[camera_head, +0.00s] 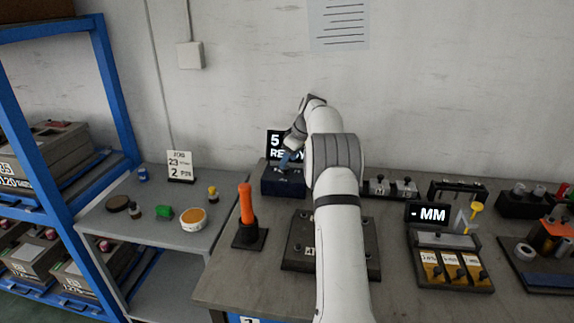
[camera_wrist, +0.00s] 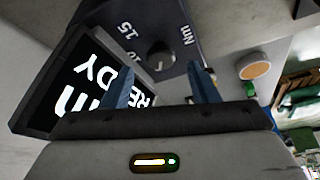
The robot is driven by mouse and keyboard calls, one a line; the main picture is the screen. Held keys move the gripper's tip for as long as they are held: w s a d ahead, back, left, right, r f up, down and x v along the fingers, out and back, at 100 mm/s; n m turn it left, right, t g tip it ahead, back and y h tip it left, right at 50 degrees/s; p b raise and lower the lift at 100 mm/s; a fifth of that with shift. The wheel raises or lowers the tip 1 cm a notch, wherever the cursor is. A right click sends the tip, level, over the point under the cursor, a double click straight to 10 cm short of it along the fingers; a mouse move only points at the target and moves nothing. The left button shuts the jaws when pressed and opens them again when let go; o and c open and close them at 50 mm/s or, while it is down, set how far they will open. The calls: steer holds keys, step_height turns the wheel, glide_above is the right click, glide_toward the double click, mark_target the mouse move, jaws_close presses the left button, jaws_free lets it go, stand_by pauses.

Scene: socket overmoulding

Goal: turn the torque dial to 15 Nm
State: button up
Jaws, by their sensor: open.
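The torque dial (camera_wrist: 161,58) is a dark round knob on the dark unit (camera_wrist: 185,18), with the markings 15, 10 and Nm printed around it in the wrist view. My gripper (camera_wrist: 161,75) is open, its two blue fingers apart and pointing toward the dial, one to each side of it in the picture. Whether they touch it cannot be told. In the head view my gripper (camera_head: 290,157) is over the dark unit (camera_head: 283,186), and the dial is hidden. The unit's display (camera_head: 274,142) shows a 5 and part of READY; my arm covers the rest.
An orange-handled tool (camera_head: 246,205) stands upright left of a dark plate (camera_head: 298,257) on the bench (camera_head: 225,285). A display marked MM (camera_head: 428,214) stands to the right. A side table (camera_head: 140,240) at left holds small parts, a card (camera_head: 180,167) and an orange-topped tub (camera_wrist: 257,71).

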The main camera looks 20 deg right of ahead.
mark_target(287, 168)
steer(key=shift+x, duration=1.5)
steer(key=shift+c, duration=0.3)
steer(key=c, duration=0.9)
